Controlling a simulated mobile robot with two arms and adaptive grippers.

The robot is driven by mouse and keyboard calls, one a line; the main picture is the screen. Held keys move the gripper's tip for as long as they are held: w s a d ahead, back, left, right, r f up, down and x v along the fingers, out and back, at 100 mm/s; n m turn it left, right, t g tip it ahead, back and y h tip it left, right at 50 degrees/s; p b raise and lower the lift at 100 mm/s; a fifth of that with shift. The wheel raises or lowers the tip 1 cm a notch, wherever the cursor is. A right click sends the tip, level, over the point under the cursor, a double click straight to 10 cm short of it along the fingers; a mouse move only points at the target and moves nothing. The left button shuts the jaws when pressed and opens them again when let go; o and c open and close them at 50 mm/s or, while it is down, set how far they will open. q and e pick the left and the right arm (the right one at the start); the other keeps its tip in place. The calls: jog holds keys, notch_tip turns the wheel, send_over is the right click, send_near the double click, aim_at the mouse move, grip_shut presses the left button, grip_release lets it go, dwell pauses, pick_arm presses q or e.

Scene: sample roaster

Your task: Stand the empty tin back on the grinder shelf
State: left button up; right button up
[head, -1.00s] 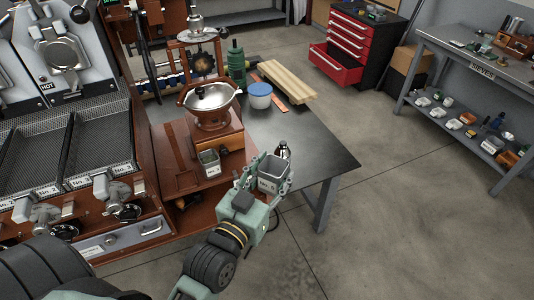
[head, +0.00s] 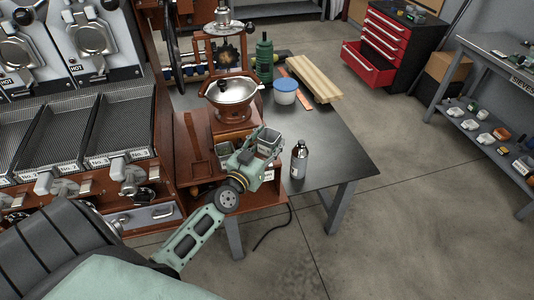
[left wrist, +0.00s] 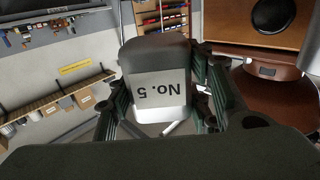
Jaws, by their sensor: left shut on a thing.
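My left gripper (head: 260,145) is shut on a grey metal tin (head: 269,138). In the left wrist view the tin (left wrist: 158,75) sits between the two fingers, its "No. 5" label upside down; its inside is not visible there. In the head view the tin is at the right front of the wooden grinder (head: 233,116), which has a metal bowl on top. The wooden grinder shelf (head: 196,167) is below, partly hidden by my left gripper and wrist. A second tin (head: 224,153) stands there, left of the gripper. I cannot tell whether the held tin touches the shelf. My right gripper is out of view.
A dark bottle (head: 299,160) stands on the table (head: 335,160), close to the right of the held tin. Roaster trays (head: 125,120) are at left.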

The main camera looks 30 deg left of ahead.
aim_at(268, 139)
pick_arm(q)
jog(key=shift+w+a+f+b, duration=0.65)
jog(key=shift+w+a+f, duration=0.4)
jog(key=shift+w+a, duration=0.1)
notch_tip(268, 139, down, 3)
jog(key=shift+d+f+b, duration=0.1)
jog(key=shift+f+b, duration=0.1)
jog(key=shift+b, duration=0.95)
jog(key=shift+f, duration=0.25)
jog(key=o, duration=1)
jog(key=shift+f, duration=0.15)
jog(key=shift+s, duration=0.2)
jog(key=s+d, duration=0.1)
jog(key=s, duration=1)
jog(key=shift+s+r, duration=0.2)
jog(key=shift+s, duration=0.1)
